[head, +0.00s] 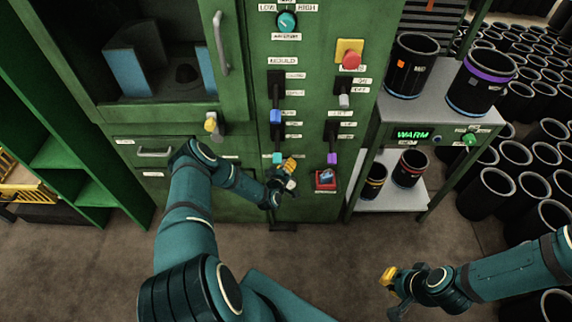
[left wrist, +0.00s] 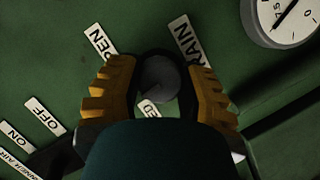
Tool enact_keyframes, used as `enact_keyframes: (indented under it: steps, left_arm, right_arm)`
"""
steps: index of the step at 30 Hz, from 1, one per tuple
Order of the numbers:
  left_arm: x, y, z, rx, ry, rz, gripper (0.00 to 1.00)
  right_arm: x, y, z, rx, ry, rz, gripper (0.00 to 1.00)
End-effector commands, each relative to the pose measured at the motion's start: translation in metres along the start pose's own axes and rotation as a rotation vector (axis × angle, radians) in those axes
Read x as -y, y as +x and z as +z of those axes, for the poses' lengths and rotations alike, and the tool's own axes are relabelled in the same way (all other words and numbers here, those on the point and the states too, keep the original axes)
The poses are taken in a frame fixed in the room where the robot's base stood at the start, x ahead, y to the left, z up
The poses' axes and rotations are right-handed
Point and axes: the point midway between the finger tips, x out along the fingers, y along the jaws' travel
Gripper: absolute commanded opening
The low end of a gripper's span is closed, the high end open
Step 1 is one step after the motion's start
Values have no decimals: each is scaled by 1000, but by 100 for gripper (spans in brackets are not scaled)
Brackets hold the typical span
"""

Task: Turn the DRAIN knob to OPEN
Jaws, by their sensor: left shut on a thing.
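The DRAIN knob (left wrist: 158,78) is a round grey knob on the green panel. In the left wrist view it sits between the yellow-padded fingers of my left gripper (left wrist: 163,88), which is shut on it. The DRAIN label (left wrist: 187,40) is at its upper right and the OPEN label (left wrist: 101,41) at its upper left. A third label (left wrist: 148,108), partly hidden, shows the letters ED below. The knob's pointer is too dark to read. My right gripper (head: 392,289) is away from the panel, over the floor.
A white gauge (left wrist: 289,18) is near the DRAIN label. Purple lever (head: 332,158) and red switch box (head: 325,180) sit right of my left gripper. A grey shelf stand (head: 430,118) holds black sleeves. The floor (head: 330,240) in front is clear.

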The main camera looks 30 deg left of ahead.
Motion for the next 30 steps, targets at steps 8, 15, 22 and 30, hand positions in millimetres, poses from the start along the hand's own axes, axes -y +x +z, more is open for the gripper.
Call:
enact_keyframes:
  steps: [8, 15, 22, 30]
  left_arm:
    - [-5, 1, 0, 1, 246, -95, 4]
    - [-4, 1, 0, 1, 454, -180, 3]
    - [-3, 2, 1, -1, 629, -253, 3]
    - [-3, 2, 1, -1, 767, -312, 3]
  right_arm:
    - [4, -12, 1, 6, 1, 0, 0]
    - [6, -17, 2, 8, 1, 0, 0]
    - [6, -17, 2, 9, 1, 0, 0]
    - [6, -16, 2, 9, 1, 0, 0]
